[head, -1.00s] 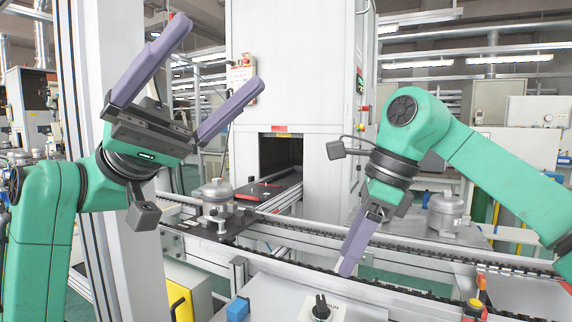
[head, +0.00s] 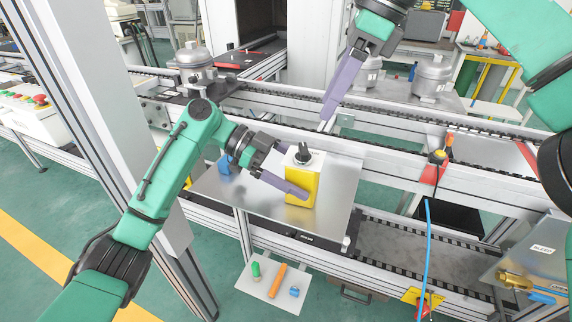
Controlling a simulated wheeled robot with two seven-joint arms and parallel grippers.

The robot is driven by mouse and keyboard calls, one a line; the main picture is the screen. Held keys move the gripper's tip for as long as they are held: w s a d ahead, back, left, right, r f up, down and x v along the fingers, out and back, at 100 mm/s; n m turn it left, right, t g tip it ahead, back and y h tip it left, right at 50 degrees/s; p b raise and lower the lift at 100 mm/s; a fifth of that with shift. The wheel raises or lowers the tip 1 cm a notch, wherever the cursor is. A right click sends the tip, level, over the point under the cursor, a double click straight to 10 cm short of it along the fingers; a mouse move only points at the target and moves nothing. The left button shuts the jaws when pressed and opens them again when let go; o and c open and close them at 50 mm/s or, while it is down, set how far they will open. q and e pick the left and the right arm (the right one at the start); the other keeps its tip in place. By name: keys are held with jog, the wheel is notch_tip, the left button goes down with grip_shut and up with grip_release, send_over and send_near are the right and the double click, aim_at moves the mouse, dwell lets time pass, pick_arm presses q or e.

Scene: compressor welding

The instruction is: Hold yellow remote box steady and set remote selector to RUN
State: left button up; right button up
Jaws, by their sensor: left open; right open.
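The yellow remote box (head: 301,190) stands upright on a metal plate, with a pale top that carries the black remote selector (head: 302,153). The selector's setting is too small to read. My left gripper (head: 297,172) is open at the box. One finger crosses the box's near face and the other lies toward its far side, partly hidden. I cannot tell whether the fingers touch it. My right gripper (head: 328,115) is open and seen edge-on, above and right of the box, apart from it, its fingers pointing down.
A blue block (head: 225,164) lies left of the box. A conveyor rail (head: 400,151) runs behind, with metal compressors (head: 194,62) on it and beyond. A small tray (head: 262,290) with coloured pieces is below. A blue cable (head: 428,245) hangs at the right.

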pick_arm(q)
jog(key=x, duration=0.3)
jog(key=shift+d, duration=0.3)
jog(key=c, duration=1.5)
jog(key=shift+c, duration=0.2)
pick_arm(e)
jog(key=m+t+h, duration=0.3)
jog(key=m+t, duration=0.1)
jog(key=m, duration=1.1)
send_near(304, 148)
jog(key=x, duration=0.8)
jog(key=shift+w+f, duration=0.1)
jog(key=shift+f, duration=0.1)
grip_shut()
